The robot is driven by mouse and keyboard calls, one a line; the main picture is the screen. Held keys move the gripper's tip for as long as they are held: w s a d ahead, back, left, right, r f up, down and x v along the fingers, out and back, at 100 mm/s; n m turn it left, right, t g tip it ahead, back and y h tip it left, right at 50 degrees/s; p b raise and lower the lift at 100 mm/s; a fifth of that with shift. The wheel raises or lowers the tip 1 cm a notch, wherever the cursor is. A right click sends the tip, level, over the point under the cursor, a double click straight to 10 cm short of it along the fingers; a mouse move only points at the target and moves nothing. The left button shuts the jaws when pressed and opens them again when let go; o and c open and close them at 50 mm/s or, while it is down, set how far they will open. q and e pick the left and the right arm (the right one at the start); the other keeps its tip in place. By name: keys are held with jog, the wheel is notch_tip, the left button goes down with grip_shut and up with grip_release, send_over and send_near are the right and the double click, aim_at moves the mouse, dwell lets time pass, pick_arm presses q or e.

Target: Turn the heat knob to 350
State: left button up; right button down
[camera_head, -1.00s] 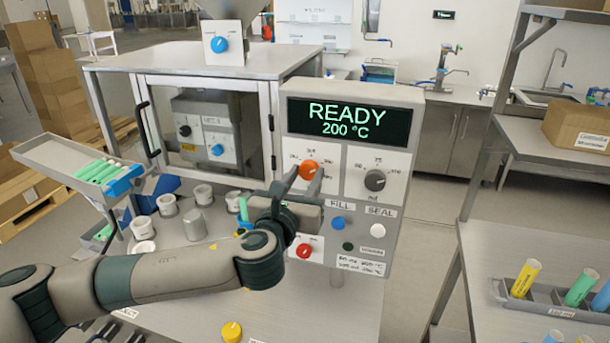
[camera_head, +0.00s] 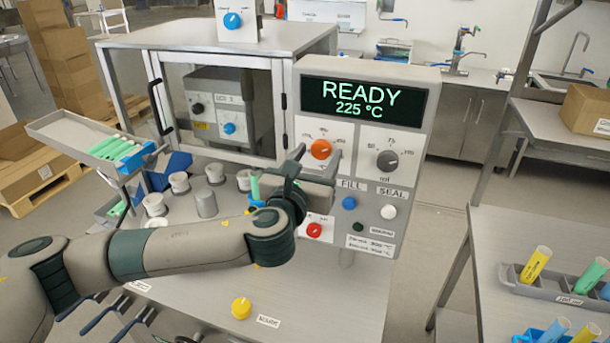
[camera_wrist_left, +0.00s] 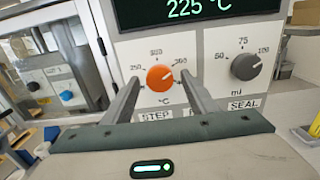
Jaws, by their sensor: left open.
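The orange heat knob (camera_head: 320,149) sits on the upper left dial plate of the grey control panel, under the display (camera_head: 362,103), which reads READY 225 °C. In the left wrist view the knob (camera_wrist_left: 160,77) is inside a scale with numbers around it and °C below; its white mark leans to the upper right. My left gripper (camera_head: 316,158) is open in front of the panel. Its two fingers (camera_wrist_left: 160,88) stand on either side of the knob, with gaps between them and it. My right gripper is not in view.
A grey ml knob (camera_head: 387,161) is to the right of the heat knob. Below are a blue button (camera_head: 349,203), a white button (camera_head: 389,212) and a red knob (camera_head: 314,230). White cups (camera_head: 180,182) stand left of my gripper.

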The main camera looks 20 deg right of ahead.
pick_arm(q)
jog(key=b+v, duration=0.6)
jog(key=v, duration=1.1)
jog(key=shift+a+f, duration=0.1)
jog(key=shift+f, duration=0.05)
